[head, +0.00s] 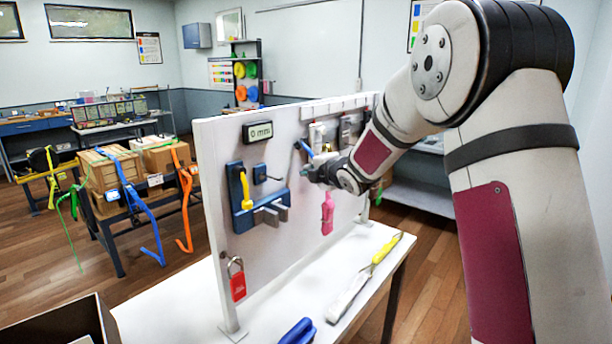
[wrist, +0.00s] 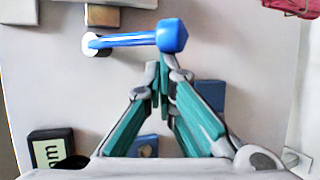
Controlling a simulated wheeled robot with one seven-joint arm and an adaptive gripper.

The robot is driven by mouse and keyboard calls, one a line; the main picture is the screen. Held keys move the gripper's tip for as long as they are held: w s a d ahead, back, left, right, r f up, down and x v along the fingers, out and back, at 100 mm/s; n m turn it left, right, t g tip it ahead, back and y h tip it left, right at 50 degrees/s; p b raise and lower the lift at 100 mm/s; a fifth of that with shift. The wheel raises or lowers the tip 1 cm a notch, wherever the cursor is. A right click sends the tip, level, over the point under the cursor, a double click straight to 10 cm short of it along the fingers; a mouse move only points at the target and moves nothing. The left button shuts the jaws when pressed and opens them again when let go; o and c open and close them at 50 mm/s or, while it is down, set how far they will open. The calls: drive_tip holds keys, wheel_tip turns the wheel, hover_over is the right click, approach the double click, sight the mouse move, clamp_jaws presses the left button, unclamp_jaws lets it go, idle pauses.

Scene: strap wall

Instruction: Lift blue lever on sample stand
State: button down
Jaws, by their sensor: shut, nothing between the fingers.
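The blue lever (head: 304,148) is on the upright white panel (head: 212,150). In the wrist view the lever (wrist: 130,40) runs sideways from a round white mount at its left to a thick blue knob at its right. My gripper (head: 312,168) is at the lever in the head view. In the wrist view my gripper (wrist: 161,72) is shut and empty, with its fingertips just below the knob in the picture. I cannot tell whether they touch it. In the head view my gripper and wrist partly hide the area around the lever.
A blue bracket (head: 237,195) with a yellow strap, a red padlock (head: 238,285) and a pink tag (head: 327,212) are on the panel. A yellow-handled tool (head: 385,250) and a blue item (head: 298,331) lie on the white table (head: 280,290). Strapped boxes stand behind left.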

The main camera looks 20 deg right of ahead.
wheel_tip(320, 180, up, 7)
drive_tip(key=shift+s+d+p, duration=0.3)
drive_tip(key=shift+d+p, duration=0.05)
drive_tip(key=shift+p, duration=0.1)
idle(0.4)
drive_tip(key=shift+r, duration=0.15)
idle(0.4)
